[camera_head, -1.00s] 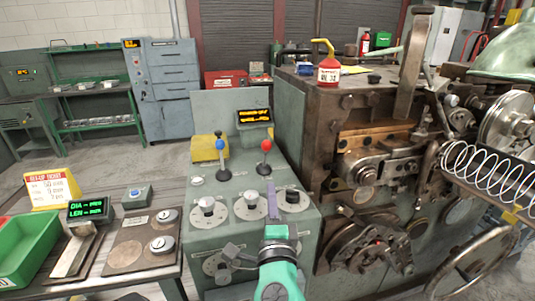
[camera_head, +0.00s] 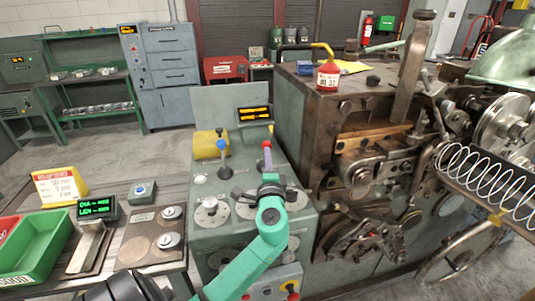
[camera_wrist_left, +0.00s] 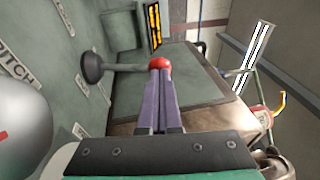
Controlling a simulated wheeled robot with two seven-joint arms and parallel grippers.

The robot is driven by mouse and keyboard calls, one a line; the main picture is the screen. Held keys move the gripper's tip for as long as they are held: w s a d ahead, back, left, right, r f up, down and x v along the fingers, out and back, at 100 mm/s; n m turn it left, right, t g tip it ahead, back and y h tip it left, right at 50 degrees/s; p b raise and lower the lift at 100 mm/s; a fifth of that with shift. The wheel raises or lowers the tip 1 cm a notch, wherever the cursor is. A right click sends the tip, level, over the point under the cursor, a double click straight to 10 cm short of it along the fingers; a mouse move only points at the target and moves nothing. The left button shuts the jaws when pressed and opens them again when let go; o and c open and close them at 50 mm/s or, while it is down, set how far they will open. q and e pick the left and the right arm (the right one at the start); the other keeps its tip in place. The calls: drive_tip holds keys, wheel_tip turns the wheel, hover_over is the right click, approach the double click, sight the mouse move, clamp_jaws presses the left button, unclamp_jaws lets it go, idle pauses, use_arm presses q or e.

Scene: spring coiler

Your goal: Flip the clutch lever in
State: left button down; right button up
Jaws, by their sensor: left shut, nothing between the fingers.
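Two levers stand on the green control console (camera_head: 225,190). One has a red ball knob (camera_head: 267,144), which also shows in the wrist view (camera_wrist_left: 160,62) with its shaft running to a dark round base (camera_wrist_left: 90,67). No readable label shows which one is the clutch lever. My left gripper (camera_head: 267,161) is shut and empty, with its purple fingertips right at the red knob. Whether they touch it I cannot tell. The gripper hides the red lever's base in the head view. My right gripper is not in view.
Dials (camera_head: 210,212) sit on the console front, partly behind my left arm. A lit display (camera_head: 254,114) and a yellow box (camera_head: 210,144) stand at its back. The spring machine (camera_head: 335,120) is close on the right. A table with a green bin (camera_head: 40,245) is left.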

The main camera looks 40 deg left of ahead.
sight(265, 143)
use_arm(q)
drive_tip(key=p, duration=0.1)
drive_tip(key=r+p, duration=0.1)
drive_tip(key=p, duration=0.1)
drive_tip(key=shift+w+a+r+g+h, duration=0.2)
drive_tip(key=shift+a+r+g+h, duration=0.1)
drive_tip(key=shift+a+g+h, duration=0.1)
drive_tip(key=shift+w+a+r+p, duration=0.15)
drive_tip(key=shift+a+p, duration=0.05)
drive_tip(key=shift+p, duration=0.2)
drive_tip(key=shift+w+a+r, duration=0.1)
drive_tip(key=shift+w+a, duration=0.15)
drive_tip(key=shift+a, duration=0.05)
drive_tip(key=s+b+x, duration=0.1)
drive_tip(key=x, duration=0.5)
drive_tip(key=shift+w+a+r, duration=0.15)
drive_tip(key=shift+a+r, duration=0.2)
drive_tip(key=shift+a, duration=0.15)
drive_tip(key=shift+a, duration=0.1)
